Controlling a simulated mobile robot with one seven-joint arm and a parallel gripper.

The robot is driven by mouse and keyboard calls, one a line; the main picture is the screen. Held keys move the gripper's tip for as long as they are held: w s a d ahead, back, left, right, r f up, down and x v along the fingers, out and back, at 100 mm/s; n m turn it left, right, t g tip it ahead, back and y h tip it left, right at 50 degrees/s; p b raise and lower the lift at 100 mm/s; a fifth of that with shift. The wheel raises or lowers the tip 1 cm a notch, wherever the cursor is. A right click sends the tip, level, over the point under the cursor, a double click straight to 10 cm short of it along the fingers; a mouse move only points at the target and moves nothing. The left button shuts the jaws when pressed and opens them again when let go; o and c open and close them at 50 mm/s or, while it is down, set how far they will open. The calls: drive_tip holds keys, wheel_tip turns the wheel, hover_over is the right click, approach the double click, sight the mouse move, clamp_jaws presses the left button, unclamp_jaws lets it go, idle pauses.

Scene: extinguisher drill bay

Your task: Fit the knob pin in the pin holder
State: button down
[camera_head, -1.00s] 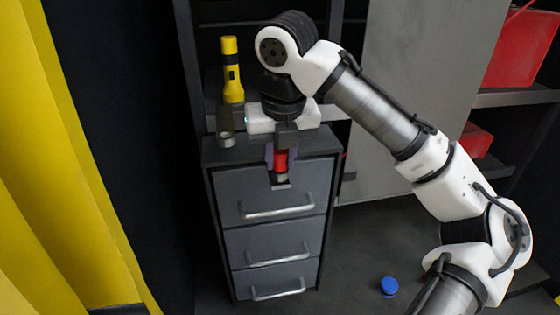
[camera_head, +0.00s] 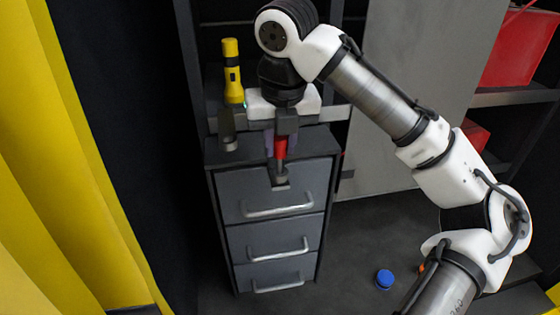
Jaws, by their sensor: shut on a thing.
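The knob pin (camera_head: 281,148) has a red knob and a grey shank. It hangs upright below my gripper (camera_head: 280,137), which is shut on the red knob. The shank shows in front of the top drawer of the grey cabinet (camera_head: 318,141). A small grey piece (camera_head: 281,185) shows at the shank's lower end. I cannot tell whether it is the pin holder, or whether the shank is in it or only in front of it. A grey upright tube-like piece (camera_head: 229,143) stands on the cabinet's top left, apart from my gripper.
A yellow torch (camera_head: 233,75) stands on the shelf behind the cabinet. Drawer handles (camera_head: 280,211) stick out in front. A blue round thing (camera_head: 384,278) lies on the floor at the right. A yellow curtain (camera_head: 60,180) hangs at the left, and red containers (camera_head: 520,50) are at the right.

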drive_tip(key=shift+r+p, duration=0.4)
drive_tip(key=shift+r, duration=0.7)
drive_tip(key=shift+r, duration=0.1)
drive_tip(key=shift+r, duration=1.9)
